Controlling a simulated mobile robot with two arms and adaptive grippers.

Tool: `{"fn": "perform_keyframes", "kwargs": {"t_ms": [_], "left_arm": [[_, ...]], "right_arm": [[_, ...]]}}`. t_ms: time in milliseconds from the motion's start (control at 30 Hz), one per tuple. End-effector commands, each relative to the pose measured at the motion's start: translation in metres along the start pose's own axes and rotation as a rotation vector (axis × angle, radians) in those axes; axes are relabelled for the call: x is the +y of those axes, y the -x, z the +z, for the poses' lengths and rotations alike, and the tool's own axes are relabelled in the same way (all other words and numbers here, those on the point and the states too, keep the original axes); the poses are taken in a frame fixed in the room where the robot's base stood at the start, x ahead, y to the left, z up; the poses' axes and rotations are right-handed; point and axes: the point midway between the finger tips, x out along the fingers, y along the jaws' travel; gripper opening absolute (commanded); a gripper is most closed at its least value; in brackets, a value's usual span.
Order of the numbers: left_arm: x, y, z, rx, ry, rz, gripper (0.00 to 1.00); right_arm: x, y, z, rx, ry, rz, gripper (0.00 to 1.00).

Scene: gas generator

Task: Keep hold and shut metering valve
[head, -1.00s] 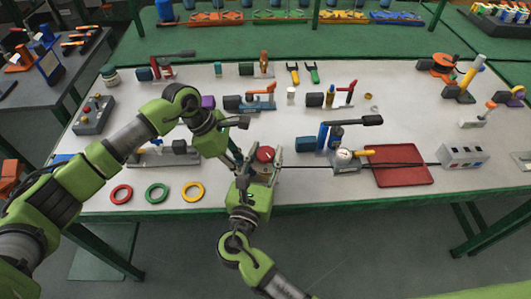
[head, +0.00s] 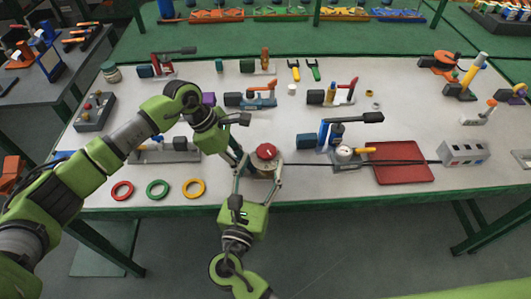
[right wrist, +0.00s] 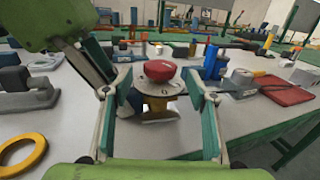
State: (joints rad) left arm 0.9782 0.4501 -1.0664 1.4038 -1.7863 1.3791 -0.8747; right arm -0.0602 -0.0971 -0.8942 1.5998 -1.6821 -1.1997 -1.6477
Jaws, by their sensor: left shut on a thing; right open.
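The metering valve has a red knob (head: 266,152) on a pale dial with marks. In the right wrist view the red knob (right wrist: 159,70) sits above a brassy round body (right wrist: 160,104).
Red, green and yellow rings (head: 158,189) lie left of the valve. A pressure gauge (head: 345,153), a red mat (head: 401,162) and a grey box (head: 463,152) stand to the right. A dark rod crosses above the mat. Several clamps and valves stand farther back.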

Motion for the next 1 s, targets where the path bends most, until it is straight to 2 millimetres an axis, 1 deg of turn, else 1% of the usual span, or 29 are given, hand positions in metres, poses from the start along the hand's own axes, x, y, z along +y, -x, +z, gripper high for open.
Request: {"fn": "perform_keyframes", "kwargs": {"t_ms": [33, 200, 300, 433, 733, 833, 933, 1000], "left_arm": [[0.001, 0.000, -0.001, 0.002, 0.002, 0.001, 0.00], [0.001, 0.000, -0.001, 0.002, 0.002, 0.002, 0.00], [0.001, 0.001, -0.001, 0.002, 0.002, 0.002, 0.00], [0.001, 0.001, -0.001, 0.002, 0.002, 0.002, 0.00], [0.001, 0.001, -0.001, 0.001, 0.002, 0.002, 0.00], [0.001, 0.001, -0.001, 0.001, 0.002, 0.002, 0.00], [0.001, 0.001, -0.001, 0.001, 0.002, 0.002, 0.00], [0.001, 0.001, -0.001, 0.001, 0.002, 0.002, 0.00]], "right_arm": [[0.000, 0.013, -0.001, 0.004, -0.001, 0.002, 0.52], [0.000, 0.045, 0.000, 0.002, -0.001, 0.000, 0.52], [0.000, 0.057, 0.000, 0.001, -0.002, 0.000, 0.52], [0.000, 0.066, 0.001, -0.001, -0.002, -0.001, 0.52], [0.000, 0.067, 0.001, -0.002, -0.001, -0.001, 0.52], [-0.002, 0.064, 0.003, -0.018, 0.009, 0.000, 0.52], [-0.007, 0.050, 0.015, -0.087, 0.050, 0.003, 0.52], [-0.014, 0.033, 0.032, -0.176, 0.101, 0.003, 0.52]]}}
